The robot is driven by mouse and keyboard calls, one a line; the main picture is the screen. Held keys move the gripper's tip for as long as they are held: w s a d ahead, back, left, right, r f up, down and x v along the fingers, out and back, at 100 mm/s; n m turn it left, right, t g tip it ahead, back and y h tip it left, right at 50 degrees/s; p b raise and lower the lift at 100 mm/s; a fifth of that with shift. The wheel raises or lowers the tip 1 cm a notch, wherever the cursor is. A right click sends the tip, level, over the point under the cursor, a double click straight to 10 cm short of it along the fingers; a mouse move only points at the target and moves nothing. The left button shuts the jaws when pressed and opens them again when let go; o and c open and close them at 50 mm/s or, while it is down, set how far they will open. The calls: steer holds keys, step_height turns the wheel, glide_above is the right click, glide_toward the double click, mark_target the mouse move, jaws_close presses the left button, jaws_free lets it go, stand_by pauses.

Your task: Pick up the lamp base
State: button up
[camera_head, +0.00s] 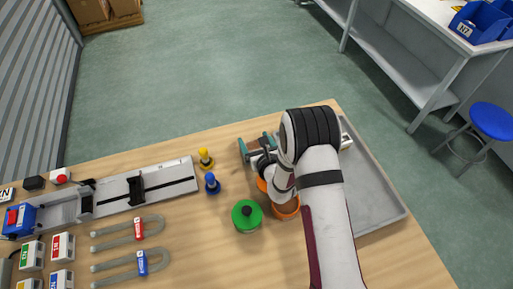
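My gripper (256,145) is near the far edge of the wooden table, left of the grey tray. Its two teal fingertips are spread apart, with nothing clearly seen between them. A round green object with a black knob on top (247,216) stands on the table, nearer than the gripper and left of my arm. An orange round object (287,211) is beside it, partly hidden under my arm. I cannot tell for sure which of these is the lamp base. Part of the table under my wrist is hidden.
A grey tray (385,205) lies at the right, partly behind my arm. A yellow peg (205,158) and a blue peg (212,183) stand left of the gripper. A metal rail (165,180), bent tubes (120,228) and labelled boxes (62,247) occupy the left side.

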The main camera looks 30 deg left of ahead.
steer(key=c, duration=0.5)
steer(key=shift+r, duration=0.1)
